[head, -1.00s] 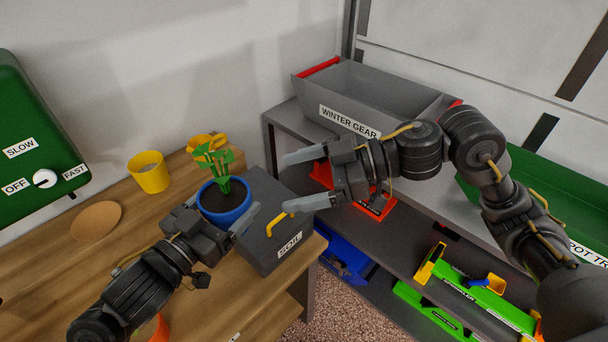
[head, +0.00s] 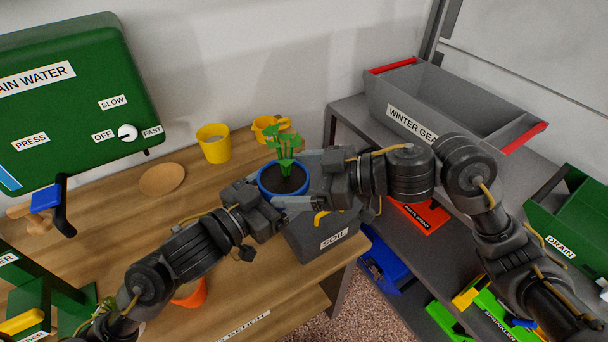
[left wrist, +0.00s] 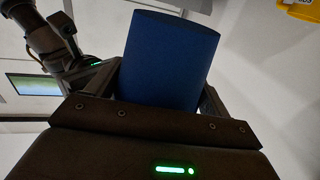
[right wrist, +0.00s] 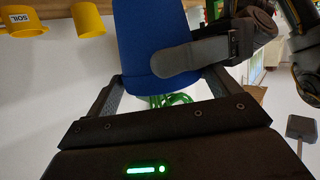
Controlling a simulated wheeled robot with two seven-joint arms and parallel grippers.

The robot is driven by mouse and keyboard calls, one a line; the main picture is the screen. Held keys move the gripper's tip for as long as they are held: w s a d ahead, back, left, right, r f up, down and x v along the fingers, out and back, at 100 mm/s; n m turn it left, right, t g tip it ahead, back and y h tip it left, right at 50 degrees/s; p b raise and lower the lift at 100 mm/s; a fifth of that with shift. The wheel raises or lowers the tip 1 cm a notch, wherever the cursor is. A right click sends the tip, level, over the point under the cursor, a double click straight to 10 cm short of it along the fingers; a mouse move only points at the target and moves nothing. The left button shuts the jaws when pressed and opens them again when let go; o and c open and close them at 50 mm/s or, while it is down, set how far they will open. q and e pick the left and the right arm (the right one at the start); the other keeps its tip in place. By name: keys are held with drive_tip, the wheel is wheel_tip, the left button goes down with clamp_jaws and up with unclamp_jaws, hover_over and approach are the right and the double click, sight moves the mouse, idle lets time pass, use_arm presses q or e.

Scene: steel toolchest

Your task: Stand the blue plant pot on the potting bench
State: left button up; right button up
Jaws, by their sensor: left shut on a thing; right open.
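The blue plant pot (head: 264,185) holds soil and a green leafy plant. My left gripper (head: 272,203) is shut on the pot. The pot fills the space between its fingers in the left wrist view (left wrist: 170,60). In the head view the pot overlaps the right end of the wooden potting bench (head: 110,218); its base is hidden behind my grippers. My right gripper (head: 305,180) is open, its fingers reaching around the pot from the right. In the right wrist view the pot (right wrist: 145,40) is between those fingers, with a left finger crossing in front.
A grey SOIL box (head: 328,240) stands at the bench's right end. A green water dispenser (head: 70,90) is at left. A grey WINTER GEAR bin (head: 400,110) stands on the right shelf.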

use_arm(q)
drive_tip(key=shift+r, duration=0.1)
use_arm(e)
drive_tip(key=c, duration=1.1)
use_arm(q)
drive_tip(key=o, duration=1.4)
use_arm(e)
drive_tip(key=shift+r, duration=0.1)
drive_tip(key=shift+c, duration=0.6)
use_arm(q)
drive_tip(key=shift+o, duration=0.6)
